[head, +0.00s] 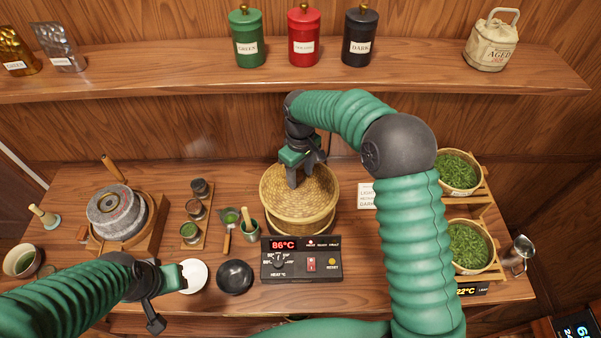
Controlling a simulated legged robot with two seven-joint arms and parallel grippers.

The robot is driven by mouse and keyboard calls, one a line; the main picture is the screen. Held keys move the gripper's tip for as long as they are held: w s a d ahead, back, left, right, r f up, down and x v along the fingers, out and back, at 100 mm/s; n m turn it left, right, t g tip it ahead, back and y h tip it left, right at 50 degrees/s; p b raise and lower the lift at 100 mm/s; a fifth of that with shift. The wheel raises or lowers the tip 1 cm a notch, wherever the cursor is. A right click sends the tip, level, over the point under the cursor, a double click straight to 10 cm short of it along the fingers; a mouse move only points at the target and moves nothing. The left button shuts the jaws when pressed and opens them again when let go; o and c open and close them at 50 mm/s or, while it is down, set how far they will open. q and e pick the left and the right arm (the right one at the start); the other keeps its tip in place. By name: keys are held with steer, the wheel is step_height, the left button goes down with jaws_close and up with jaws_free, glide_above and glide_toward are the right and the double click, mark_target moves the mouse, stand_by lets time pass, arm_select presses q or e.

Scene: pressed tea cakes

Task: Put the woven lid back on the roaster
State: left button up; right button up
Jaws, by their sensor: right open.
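The roaster (303,228) is a round woven basket standing behind a dark control box (302,265) that reads 86°C. A wider, shallow woven round piece, which looks like the lid (322,198), sits at its top; I cannot tell whether it is seated or just resting there. My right gripper (302,178) is open, its fingers pointing down over the far part of this woven piece. Whether they touch it is unclear. My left gripper (180,280) is low at the left, beside a white dish (194,276); its fingers are not clear enough to read.
A stone mill (117,212) stands at the left. Small jars (192,232), a cup with a pestle (249,230) and a black bowl (235,276) lie between it and the roaster. Baskets of green leaves (468,245) stand at the right, beyond my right arm. Canisters (304,38) line the shelf.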

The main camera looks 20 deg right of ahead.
mark_target(301, 174)
steer(key=shift+d, duration=0.15)
steer(key=shift+r, duration=0.3)
step_height(301, 174, up, 12)
steer(key=b, duration=0.2)
steer(key=s+d+f+m+t, duration=0.1)
steer(key=s+f+m, duration=0.1)
steer(key=s+f, duration=0.2)
steer(key=s+d+f+m, duration=0.1)
steer(key=s+f, duration=0.3)
steer(key=s, duration=0.6)
steer(key=s+d+f+m+t, duration=0.1)
steer(key=s+f, duration=0.3)
steer(key=s, duration=0.4)
steer(key=shift+f+m+t+p, duration=0.15)
steer(key=shift+m+t+p, duration=0.15)
steer(key=shift+m, duration=0.6)
steer(key=s+b+x, duration=0.1)
steer(key=b+x, duration=0.6)
steer(key=shift+s+f, duration=0.3)
steer(key=shift+s, duration=0.05)
